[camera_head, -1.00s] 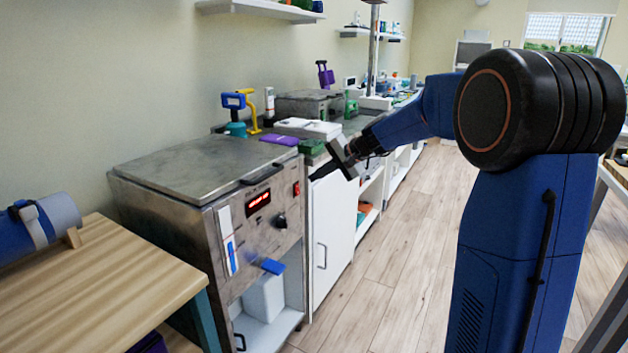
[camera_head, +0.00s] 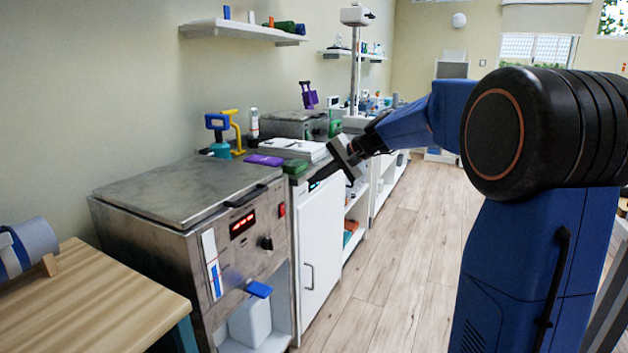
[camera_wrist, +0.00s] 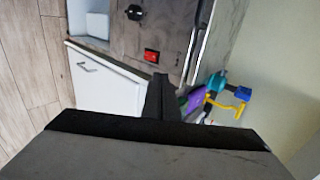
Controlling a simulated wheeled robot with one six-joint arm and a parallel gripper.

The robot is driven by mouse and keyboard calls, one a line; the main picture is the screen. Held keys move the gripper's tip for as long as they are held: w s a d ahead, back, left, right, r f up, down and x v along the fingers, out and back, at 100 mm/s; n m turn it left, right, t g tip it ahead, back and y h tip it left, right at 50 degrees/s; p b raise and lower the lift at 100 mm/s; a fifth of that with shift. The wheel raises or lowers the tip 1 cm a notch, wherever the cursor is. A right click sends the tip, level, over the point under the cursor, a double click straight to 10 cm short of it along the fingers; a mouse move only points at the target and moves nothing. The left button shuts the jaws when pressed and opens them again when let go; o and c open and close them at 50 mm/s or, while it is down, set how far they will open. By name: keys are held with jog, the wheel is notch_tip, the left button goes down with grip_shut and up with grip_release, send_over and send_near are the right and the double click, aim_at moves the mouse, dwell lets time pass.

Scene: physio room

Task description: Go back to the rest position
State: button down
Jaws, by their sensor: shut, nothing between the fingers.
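My gripper (camera_head: 318,181) is at the end of my blue arm, in front of the white cabinet just right of the steel heating unit (camera_head: 175,190). In the wrist view my gripper (camera_wrist: 160,82) shows as dark fingers pressed together, with nothing between them. It appears held clear in the air, not resting on any surface. The unit's red switch (camera_wrist: 151,56) and the white cabinet door (camera_wrist: 105,88) lie beyond the fingers in the wrist view.
A wooden bench (camera_head: 85,300) with a blue roll (camera_head: 28,247) stands at the left. A purple item (camera_head: 264,160), a green item (camera_head: 295,167) and a yellow-handled tool (camera_head: 236,130) sit on the counter. The wooden floor (camera_head: 405,240) between counter and arm is clear.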

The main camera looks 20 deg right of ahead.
jog(key=shift+s, duration=0.1)
jog(key=s+a+f+n+g+h, duration=0.1)
jog(key=s+a+f+n+h, duration=0.1)
jog(key=s, duration=1)
jog(key=s+a+f+n+g+h, duration=0.1)
jog(key=s+a+f+n, duration=0.15)
jog(key=s, duration=1.05)
jog(key=s+d+f+n+h, duration=0.2)
jog(key=s+f, duration=0.3)
jog(key=s, duration=0.5)
jog(key=s+d+f+n+h, duration=0.2)
jog(key=s+f, duration=0.3)
jog(key=s, duration=0.4)
jog(key=shift+s+d+f, duration=0.3)
jog(key=shift+s+d, duration=0.05)
jog(key=c, duration=2.5)
grip_release()
jog(key=shift+n, duration=0.25)
